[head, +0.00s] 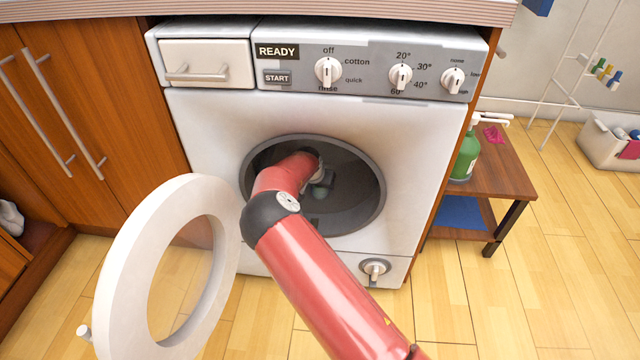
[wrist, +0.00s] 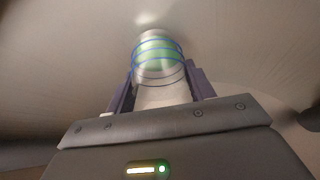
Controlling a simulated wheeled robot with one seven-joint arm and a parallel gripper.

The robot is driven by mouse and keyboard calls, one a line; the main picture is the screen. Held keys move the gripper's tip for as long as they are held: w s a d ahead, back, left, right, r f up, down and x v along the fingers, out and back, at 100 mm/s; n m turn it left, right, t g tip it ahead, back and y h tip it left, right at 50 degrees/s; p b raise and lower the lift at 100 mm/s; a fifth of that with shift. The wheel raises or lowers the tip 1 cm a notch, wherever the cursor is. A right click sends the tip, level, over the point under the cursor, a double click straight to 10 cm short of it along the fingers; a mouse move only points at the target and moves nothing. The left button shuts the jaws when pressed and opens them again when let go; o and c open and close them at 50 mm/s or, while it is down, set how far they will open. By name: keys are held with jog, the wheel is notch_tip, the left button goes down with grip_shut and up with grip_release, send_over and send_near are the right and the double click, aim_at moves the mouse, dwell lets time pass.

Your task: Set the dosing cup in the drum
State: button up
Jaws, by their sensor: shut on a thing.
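The washing machine's drum (head: 350,195) is open, and my arm reaches in through its round opening. In the wrist view my gripper (wrist: 160,85) is shut on the dosing cup (wrist: 158,60), a clear cup with blue rings and something green inside. The cup is between the two dark fingers, with the grey drum wall (wrist: 60,60) behind it. In the head view my gripper (head: 322,182) is small and dim inside the drum, and a greenish bit of the cup (head: 320,192) shows by it. I cannot tell whether the cup touches the drum wall.
The round white door (head: 113,270) stands open at the left of the opening. The drum's grey rim (head: 378,175) surrounds my arm. A small wooden table (head: 497,160) with a green bottle (head: 466,155) stands at the right. The floor in front is clear.

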jog(key=shift+f, duration=0.15)
jog(key=o, duration=1.2)
jog(key=shift+c, duration=0.2)
jog(key=v, duration=0.7)
jog(key=shift+s+r, duration=0.15)
jog(key=shift+r, duration=0.15)
grip_shut()
jog(key=shift+a, duration=0.1)
dwell(0.6)
